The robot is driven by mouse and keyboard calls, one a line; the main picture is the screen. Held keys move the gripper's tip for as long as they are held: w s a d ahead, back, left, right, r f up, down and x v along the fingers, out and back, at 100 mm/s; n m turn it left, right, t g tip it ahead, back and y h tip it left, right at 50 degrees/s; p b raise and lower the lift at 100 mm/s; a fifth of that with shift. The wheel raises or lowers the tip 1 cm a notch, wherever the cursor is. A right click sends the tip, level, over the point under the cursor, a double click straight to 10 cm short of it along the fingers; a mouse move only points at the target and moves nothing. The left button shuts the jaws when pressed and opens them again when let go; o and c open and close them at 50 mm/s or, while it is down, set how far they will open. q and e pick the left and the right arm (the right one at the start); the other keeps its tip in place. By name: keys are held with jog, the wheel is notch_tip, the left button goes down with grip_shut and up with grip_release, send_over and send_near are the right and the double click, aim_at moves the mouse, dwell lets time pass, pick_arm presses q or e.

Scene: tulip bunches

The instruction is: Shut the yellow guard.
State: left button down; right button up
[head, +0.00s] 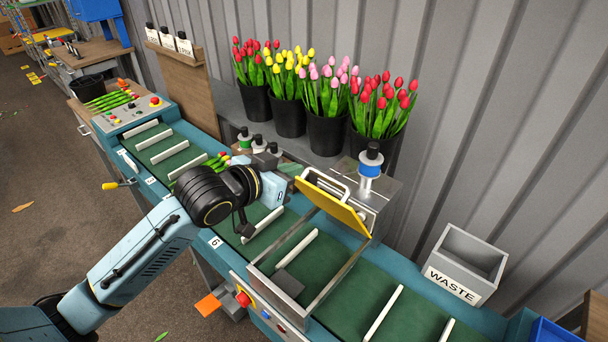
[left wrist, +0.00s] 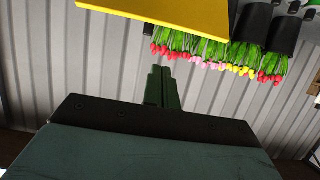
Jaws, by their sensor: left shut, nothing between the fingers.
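The yellow guard (head: 336,210) stands raised and tilted above the metal frame (head: 335,276) that spans the belt, with a pale handle along its upper edge. In the left wrist view the guard (left wrist: 165,14) fills the top middle as a flat yellow panel. My left gripper (head: 288,171) is just left of the guard in the head view, partly hidden by its own wrist. Its fingers (left wrist: 162,88) are together and empty in the left wrist view, and I see no clear contact with the guard. My right gripper is not in view.
The green belt (head: 345,300) with white slats runs under the frame. A dark block (head: 288,284) lies inside the frame. A metal unit with a blue-banded post (head: 370,168) stands behind the guard. Black tulip buckets (head: 326,132) line the wall. A grey WASTE bin (head: 465,262) is at right.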

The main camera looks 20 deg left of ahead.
pick_arm(q)
jog(key=p, duration=0.1)
send_over(307, 174)
jog(key=s+d, duration=0.3)
jog(key=s, duration=0.1)
jog(key=f, duration=0.2)
jog(key=shift+w+f, duration=0.25)
jog(key=shift+f, duration=0.05)
jog(key=shift+s+a+f+p, duration=0.25)
jog(key=shift+s+f, duration=0.2)
jog(key=shift+s, duration=0.1)
jog(key=shift+s+a+f+p, duration=0.2)
jog(key=shift+s+f+p, duration=0.05)
jog(key=shift+s+f, duration=0.25)
jog(key=shift+s+a+f, duration=0.15)
jog(key=shift+s+f, duration=0.05)
jog(key=shift+s, duration=0.2)
